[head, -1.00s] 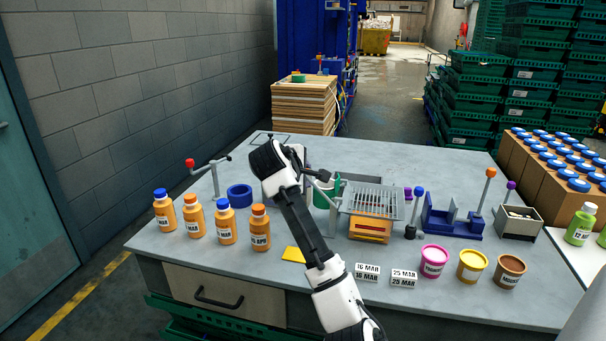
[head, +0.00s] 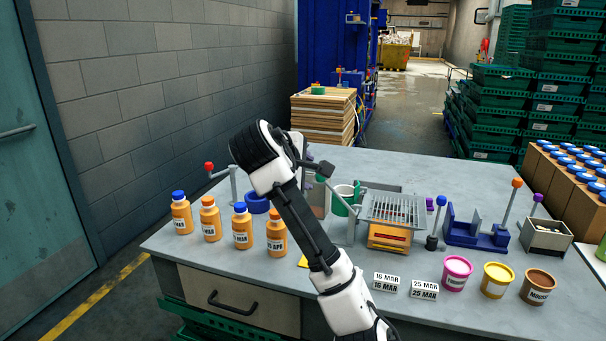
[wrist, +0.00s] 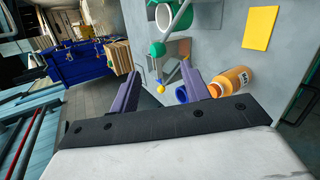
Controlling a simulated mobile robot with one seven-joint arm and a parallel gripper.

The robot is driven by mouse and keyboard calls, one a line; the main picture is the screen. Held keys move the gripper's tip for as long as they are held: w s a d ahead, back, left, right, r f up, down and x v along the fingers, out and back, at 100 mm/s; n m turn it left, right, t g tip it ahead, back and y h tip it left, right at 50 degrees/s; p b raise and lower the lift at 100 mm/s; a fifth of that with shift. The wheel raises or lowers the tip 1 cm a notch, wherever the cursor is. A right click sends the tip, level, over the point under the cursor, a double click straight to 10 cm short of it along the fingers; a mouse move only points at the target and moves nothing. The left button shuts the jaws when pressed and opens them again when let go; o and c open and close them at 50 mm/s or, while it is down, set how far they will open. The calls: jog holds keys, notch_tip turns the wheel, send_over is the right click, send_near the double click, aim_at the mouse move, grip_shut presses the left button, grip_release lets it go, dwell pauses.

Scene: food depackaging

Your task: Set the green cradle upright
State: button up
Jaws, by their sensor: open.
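A green curved holder, which looks like the cradle (head: 341,207), stands at the back middle of the table with a pale cylinder in it. My arm partly covers that area, and I cannot tell whether the cradle is tilted. In the wrist view the green cradle (wrist: 184,20) is at the top, beyond my fingertips and apart from them. My gripper (wrist: 160,83) is open, with its two purple fingers apart and nothing held between them. In the head view it is mostly hidden behind my arm.
Orange bottles (head: 240,228) stand at the left, near a blue ring (head: 257,203). A wire rack (head: 397,207) over an orange box is right of the cradle. A blue fixture (head: 475,232) and several tubs (head: 497,279) stand further right. The table's back right is clear.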

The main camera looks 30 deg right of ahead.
jog(key=shift+p+v, duration=0.75)
jog(key=shift+v, duration=0.3)
jog(key=shift+d+r, duration=0.1)
jog(key=shift+d, duration=0.05)
